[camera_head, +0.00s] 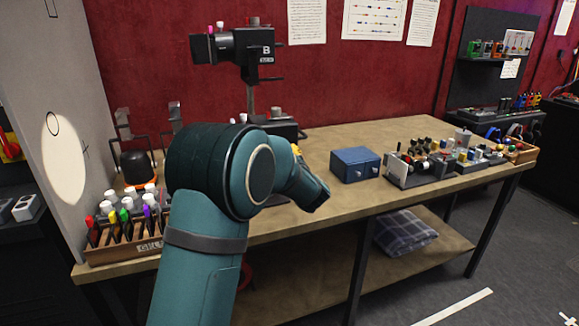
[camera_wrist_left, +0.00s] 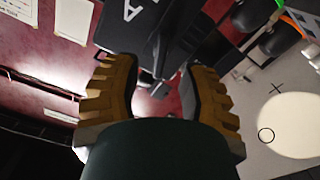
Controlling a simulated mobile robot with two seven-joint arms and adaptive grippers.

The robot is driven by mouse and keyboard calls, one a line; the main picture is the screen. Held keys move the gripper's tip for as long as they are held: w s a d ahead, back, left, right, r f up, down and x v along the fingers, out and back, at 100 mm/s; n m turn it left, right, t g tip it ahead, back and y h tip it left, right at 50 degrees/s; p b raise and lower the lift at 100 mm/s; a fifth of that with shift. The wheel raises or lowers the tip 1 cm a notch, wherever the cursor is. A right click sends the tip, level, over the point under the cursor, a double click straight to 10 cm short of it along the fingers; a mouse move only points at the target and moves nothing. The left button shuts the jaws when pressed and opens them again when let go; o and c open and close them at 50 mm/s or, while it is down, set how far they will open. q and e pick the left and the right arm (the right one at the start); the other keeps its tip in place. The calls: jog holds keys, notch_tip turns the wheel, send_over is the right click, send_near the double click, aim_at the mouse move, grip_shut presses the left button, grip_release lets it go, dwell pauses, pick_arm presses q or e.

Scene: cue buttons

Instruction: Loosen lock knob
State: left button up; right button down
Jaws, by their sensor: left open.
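A black lamp-like device marked B (camera_head: 254,50) stands on a post on the bench, with a pink knob (camera_head: 210,30) at its left end. In the left wrist view a dark housing marked A (camera_wrist_left: 130,14) is above the fingers, with a dark part (camera_wrist_left: 172,42) reaching down between them. My left gripper (camera_wrist_left: 156,75) is open, its ribbed yellow-brown fingers on either side of that dark part; contact cannot be told. In the head view my arm hides most of this gripper. I cannot tell which part is the lock knob. My right gripper is not in view.
The bench (camera_head: 350,130) holds a blue box (camera_head: 355,164), a tray of knobs and switches (camera_head: 425,172), and a wooden rack of coloured pens (camera_head: 125,235). A grey panel (camera_head: 40,50) at left carries a bright light spot (camera_head: 63,158). A folded cloth (camera_head: 403,232) lies on the lower shelf.

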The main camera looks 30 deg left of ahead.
pick_arm(q)
jog(key=v, duration=0.7)
jog(key=shift+s+d, duration=0.15)
jog(key=shift+d, duration=0.05)
jog(key=s+d+f+m+h, duration=0.2)
jog(key=d+f+m+h, duration=0.15)
jog(key=f, duration=0.45)
jog(key=s+d+f+m+g+h, duration=0.1)
jog(key=d+f+m+h, duration=0.2)
jog(key=f, duration=0.6)
jog(key=s+d+f+m+h, duration=0.2)
jog(key=d+f+h, duration=0.25)
jog(key=f, duration=0.35)
jog(key=s+d+f+m+g+h, duration=0.2)
jog(key=s+d+f, duration=0.4)
jog(key=s, duration=0.5)
jog(key=s+d+f+m+g+h, duration=0.2)
jog(key=s+d+f+g+h, duration=0.2)
jog(key=s+d+f+g, duration=0.3)
jog(key=s+f, duration=0.2)
jog(key=s, duration=0.3)
